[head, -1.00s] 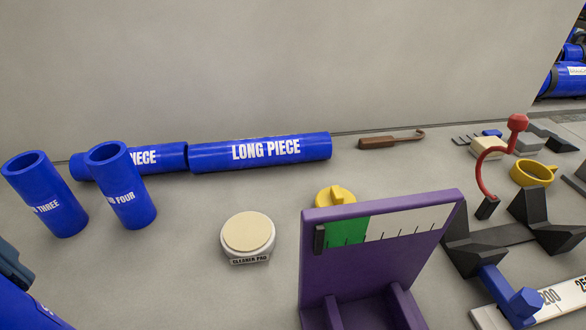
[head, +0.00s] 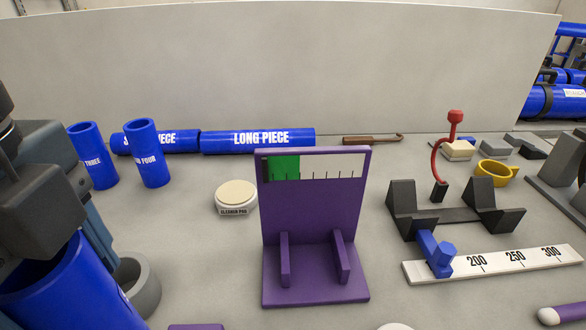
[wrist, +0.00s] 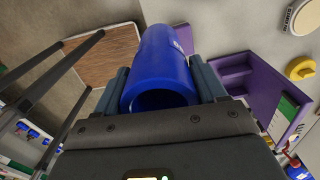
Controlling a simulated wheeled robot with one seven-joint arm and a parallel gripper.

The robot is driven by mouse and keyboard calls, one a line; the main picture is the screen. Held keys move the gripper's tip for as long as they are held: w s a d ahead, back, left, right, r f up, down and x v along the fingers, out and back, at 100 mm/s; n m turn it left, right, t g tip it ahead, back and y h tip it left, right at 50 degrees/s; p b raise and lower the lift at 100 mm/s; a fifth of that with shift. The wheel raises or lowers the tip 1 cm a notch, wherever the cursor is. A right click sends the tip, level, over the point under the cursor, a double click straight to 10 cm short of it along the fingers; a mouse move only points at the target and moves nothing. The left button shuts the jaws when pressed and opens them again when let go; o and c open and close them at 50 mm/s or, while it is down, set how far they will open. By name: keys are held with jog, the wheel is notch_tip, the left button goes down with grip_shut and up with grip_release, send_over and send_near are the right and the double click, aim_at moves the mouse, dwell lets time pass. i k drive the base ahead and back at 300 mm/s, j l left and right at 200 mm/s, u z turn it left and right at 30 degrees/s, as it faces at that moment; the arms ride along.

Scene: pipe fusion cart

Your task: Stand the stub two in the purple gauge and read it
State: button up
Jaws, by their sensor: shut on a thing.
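My gripper (wrist: 160,85) is shut on a blue pipe stub, gripped across its sides between both fingers. The held stub (head: 70,290) is at the lower left of the head view, and its open end shows in the wrist view (wrist: 165,65). Its number cannot be read. The purple gauge (head: 312,215) stands upright in the middle of the head view, with a green and white scale on top and two ribs on its empty base. It also shows in the wrist view (wrist: 235,75). The held stub is left of the gauge, apart from it.
Stub three (head: 95,160) and stub four (head: 150,155) stand behind on the left. A long piece (head: 258,141) lies at the back. A cleaner pad (head: 237,197) and a grey ring (head: 140,285) are left of the gauge. Black V-blocks (head: 455,214) and a ruler (head: 500,265) are right.

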aim_at(313, 262)
jog(key=j+z, duration=0.5)
jog(key=k+j+z, duration=0.1)
jog(key=z, duration=0.35)
jog(key=k+j, duration=0.1)
jog(key=j, duration=1.15)
jog(key=i, duration=0.1)
